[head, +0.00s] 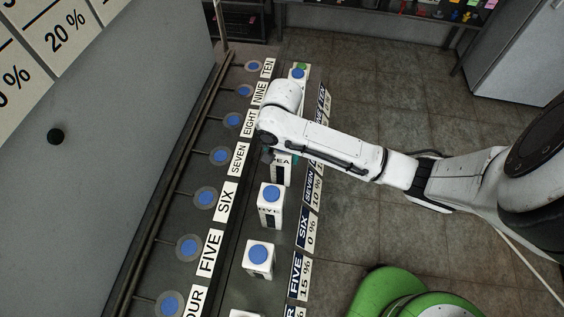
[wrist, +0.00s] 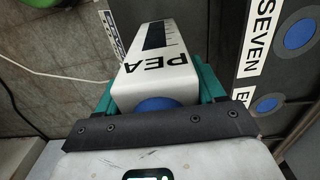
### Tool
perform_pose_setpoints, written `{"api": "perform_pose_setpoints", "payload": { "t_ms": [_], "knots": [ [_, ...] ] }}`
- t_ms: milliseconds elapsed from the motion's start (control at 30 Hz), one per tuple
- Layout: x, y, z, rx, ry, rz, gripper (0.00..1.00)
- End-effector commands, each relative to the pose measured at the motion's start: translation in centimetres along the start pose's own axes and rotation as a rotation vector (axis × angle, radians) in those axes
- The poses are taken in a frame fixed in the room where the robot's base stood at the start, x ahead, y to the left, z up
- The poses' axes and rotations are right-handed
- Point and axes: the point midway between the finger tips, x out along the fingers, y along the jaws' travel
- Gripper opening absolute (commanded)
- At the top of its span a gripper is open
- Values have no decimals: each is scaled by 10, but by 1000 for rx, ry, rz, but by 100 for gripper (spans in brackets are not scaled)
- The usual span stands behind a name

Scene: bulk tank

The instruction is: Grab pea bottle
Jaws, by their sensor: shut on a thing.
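The pea bottle (wrist: 160,72) is a white box-shaped bottle with "PEA" on its side and a blue round cap. In the wrist view it sits between the teal fingers of my gripper (wrist: 158,100), which is shut on it. In the head view the pea bottle (head: 281,174) is on the dark shelf beside the SEVEN label, partly hidden under my arm. Its upper part and my fingers are mostly hidden there. I cannot tell whether its base touches the shelf.
Other white bottles with blue caps stand in the same row, including the RYE bottle (head: 270,207) and one nearer (head: 258,262). Blue buttons (head: 220,156) line the tank side with number labels. Percentage labels edge the shelf. A green rounded object (head: 392,292) is on the floor.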

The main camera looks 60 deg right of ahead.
Motion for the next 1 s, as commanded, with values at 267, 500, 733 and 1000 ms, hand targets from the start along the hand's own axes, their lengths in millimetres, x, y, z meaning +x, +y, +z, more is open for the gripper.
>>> {"api": "perform_pose_setpoints", "payload": {
  "t_ms": [267, 500, 733, 1000],
  "knots": [
    [0, 0, 0, 0, 0, 0, 31],
    [0, 0, 0, 0, 0, 0, 22],
    [-4, -1, 0, 0, 0, -3, 21],
    [-31, -1, 1, -1, 0, -5, 21]
  ]
}}
